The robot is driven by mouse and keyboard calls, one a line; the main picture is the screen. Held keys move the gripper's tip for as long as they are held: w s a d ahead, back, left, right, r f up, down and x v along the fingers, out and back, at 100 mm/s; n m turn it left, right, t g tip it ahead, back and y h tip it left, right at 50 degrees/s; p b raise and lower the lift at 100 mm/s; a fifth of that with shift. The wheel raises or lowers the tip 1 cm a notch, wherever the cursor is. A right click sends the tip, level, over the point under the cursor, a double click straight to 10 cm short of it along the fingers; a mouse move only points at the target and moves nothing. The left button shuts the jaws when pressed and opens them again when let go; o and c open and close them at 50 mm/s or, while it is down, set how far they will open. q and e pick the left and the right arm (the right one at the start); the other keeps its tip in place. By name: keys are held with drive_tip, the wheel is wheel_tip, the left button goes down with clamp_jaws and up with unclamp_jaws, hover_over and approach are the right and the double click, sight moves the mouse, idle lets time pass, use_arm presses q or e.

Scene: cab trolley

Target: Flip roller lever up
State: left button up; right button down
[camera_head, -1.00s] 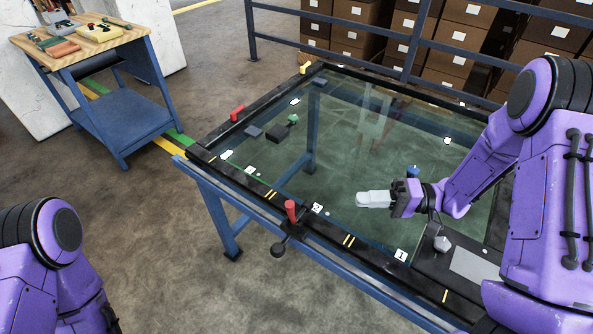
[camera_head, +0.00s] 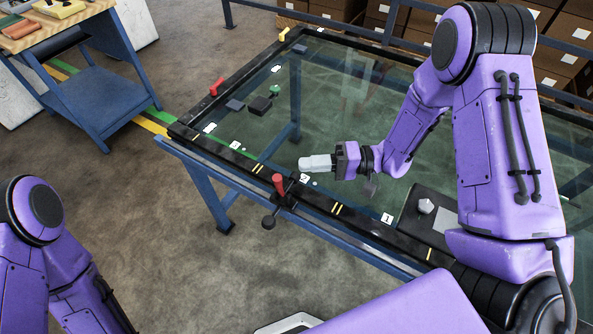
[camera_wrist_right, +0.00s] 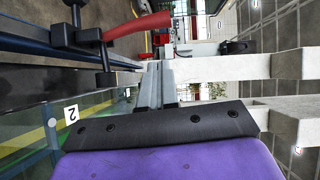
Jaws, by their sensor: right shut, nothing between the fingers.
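A lever with a red handle (camera_head: 279,184) is mounted on the front black rail of the glass-topped table, with a dark round knob (camera_head: 268,222) below it. The red handle stands roughly upright in the head view. My right gripper (camera_head: 302,164) is shut and empty over the glass, just right of and behind the handle, apart from it. In the right wrist view the closed fingers (camera_wrist_right: 157,70) point up the picture, and the red handle (camera_wrist_right: 137,27) crosses ahead of their tips. My left gripper is out of view; only my left arm shows at lower left.
The glass table (camera_head: 330,110) has another red handle (camera_head: 216,87) on its left rail and a yellow one (camera_head: 284,34) at the far corner. A blue workbench (camera_head: 100,85) stands at upper left. Cardboard boxes (camera_head: 550,80) sit behind a railing. Floor at left is clear.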

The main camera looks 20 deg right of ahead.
sight(280, 186)
drive_tip(key=a, duration=0.1)
drive_tip(key=s+a+p, duration=0.1)
drive_tip(key=a, duration=0.2)
drive_tip(key=shift+s+a+f, duration=0.15)
drive_tip(key=shift+s+f, duration=0.05)
drive_tip(key=shift+f, duration=0.1)
